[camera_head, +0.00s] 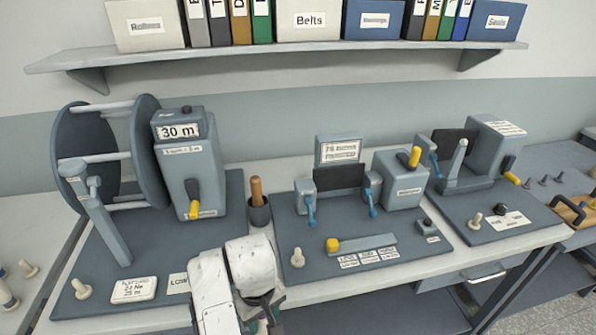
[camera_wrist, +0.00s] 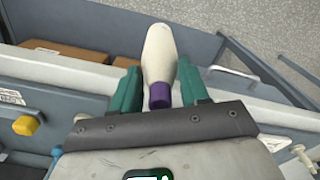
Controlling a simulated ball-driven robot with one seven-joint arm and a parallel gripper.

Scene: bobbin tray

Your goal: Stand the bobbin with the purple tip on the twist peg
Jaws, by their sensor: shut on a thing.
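In the wrist view a cream bobbin (camera_wrist: 159,52) with a purple tip (camera_wrist: 159,95) is between the teal fingers of my gripper (camera_wrist: 159,68). The gripper is shut on it, with the purple tip towards the palm. In the head view my white arm hides most of the gripper and the bobbin, at the bench's front edge. A cream peg (camera_head: 297,258) stands empty on the middle board (camera_head: 302,229), which carries two blue-handled clamps. This seems to be the twist peg; its labels are too small to read surely. A peg (camera_wrist: 303,156) also shows in the wrist view.
Similar pegs stand on the left board (camera_head: 82,289) and the right board (camera_head: 475,221). A yellow-knobbed lever (camera_head: 332,244) lies right of the middle peg. A cup with a wooden handle (camera_head: 258,212) stands left of the middle board. A shelf (camera_head: 290,55) hangs above.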

